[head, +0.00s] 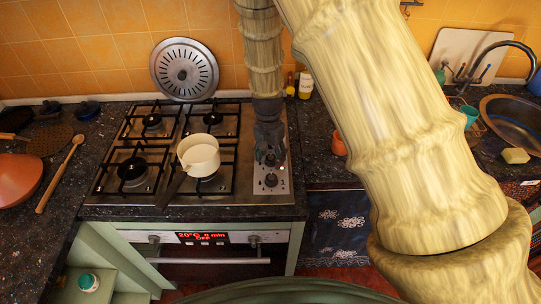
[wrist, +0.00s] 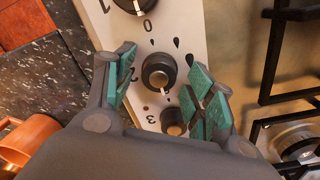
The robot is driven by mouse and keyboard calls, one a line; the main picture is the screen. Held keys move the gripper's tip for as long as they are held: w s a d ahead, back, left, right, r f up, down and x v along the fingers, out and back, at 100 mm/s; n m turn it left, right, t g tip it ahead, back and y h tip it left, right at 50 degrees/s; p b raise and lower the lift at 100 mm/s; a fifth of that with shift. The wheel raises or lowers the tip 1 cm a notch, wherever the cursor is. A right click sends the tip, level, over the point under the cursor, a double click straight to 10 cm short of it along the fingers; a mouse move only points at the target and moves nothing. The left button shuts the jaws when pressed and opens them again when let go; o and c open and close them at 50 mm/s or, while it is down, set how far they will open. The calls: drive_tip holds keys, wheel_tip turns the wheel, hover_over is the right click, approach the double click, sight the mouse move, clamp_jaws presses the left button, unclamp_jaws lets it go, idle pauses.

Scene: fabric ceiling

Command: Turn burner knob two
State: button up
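Burner knob two (wrist: 158,72) is a round black knob on the light control strip (wrist: 188,20), next to a printed 2. In the wrist view it sits between the two green-padded fingers of my gripper (wrist: 162,88). The fingers are spread, with a visible gap on each side of the knob. Another black knob (wrist: 134,4) lies above it, and the knob by the 3 (wrist: 174,122) lies below, partly covered by the right finger. In the head view my gripper (head: 270,157) points down over the strip at the stove's right side (head: 268,190) and hides part of it.
The gas stove (head: 130,198) has black grates, and a cream pan (head: 199,153) with a dark handle stands on it. A round metal lid (head: 184,70) leans on the tiled wall. An orange cup (head: 338,143) stands right of the stove on the dark counter.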

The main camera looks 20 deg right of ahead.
wheel_tip(320, 180, up, 12)
drive_tip(key=shift+w+a, duration=0.15)
idle(0.7)
drive_tip(key=shift+a, duration=0.1)
